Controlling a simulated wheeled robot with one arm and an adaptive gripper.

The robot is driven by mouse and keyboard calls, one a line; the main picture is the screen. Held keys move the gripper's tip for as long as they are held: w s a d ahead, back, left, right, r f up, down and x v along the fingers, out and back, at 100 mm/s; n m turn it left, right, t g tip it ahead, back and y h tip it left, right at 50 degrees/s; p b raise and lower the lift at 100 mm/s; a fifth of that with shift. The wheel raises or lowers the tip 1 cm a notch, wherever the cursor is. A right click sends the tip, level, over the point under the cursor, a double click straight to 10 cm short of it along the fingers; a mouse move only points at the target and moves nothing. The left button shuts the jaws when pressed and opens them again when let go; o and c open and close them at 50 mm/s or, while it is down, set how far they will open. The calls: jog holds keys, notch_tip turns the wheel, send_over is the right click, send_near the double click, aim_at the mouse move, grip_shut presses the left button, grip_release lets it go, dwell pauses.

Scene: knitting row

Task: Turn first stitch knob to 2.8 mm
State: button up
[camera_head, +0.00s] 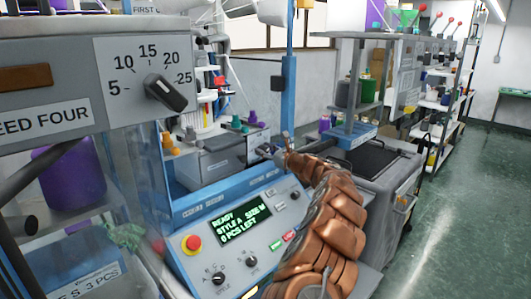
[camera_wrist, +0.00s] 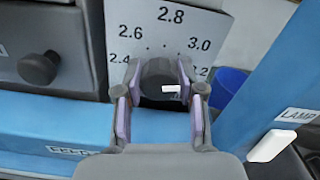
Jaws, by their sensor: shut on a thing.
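In the wrist view, the dark stitch knob (camera_wrist: 158,79) sits below a grey dial plate (camera_wrist: 190,20) marked 2.4, 2.6, 2.8, 3.0 and 3.2, with 2.8 at the top. My gripper (camera_wrist: 155,88) is shut on the knob, with one finger on its left side and one on its right. A short white mark shows on the knob's face, right of its middle; I cannot tell which number it points to. In the head view, my gripper (camera_head: 277,152) is small beside the machine's blue post, and the knob cannot be made out.
A blue rail (camera_wrist: 50,130) runs below the dial. Another round knob (camera_wrist: 38,68) is on the left. A blue post with a LAMP label (camera_wrist: 298,115) stands right. Open floor lies right.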

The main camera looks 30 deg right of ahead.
jog(key=n+b, duration=0.1)
jog(key=b, duration=0.2)
jog(key=n+b, duration=0.2)
jog(key=b, duration=0.1)
jog(key=shift+f, duration=0.35)
jog(key=n+b, duration=0.5)
jog(key=b, duration=0.1)
jog(key=shift+a, duration=0.1)
jog(key=n+b, duration=0.5)
jog(key=shift+r+n+b, duration=0.15)
jog(key=shift+n+b, duration=0.6)
jog(key=shift+n, duration=0.35)
jog(key=shift+a, duration=0.1)
jog(key=o, duration=1.1)
jog(key=shift+o, duration=0.2)
jog(key=shift+s, duration=0.1)
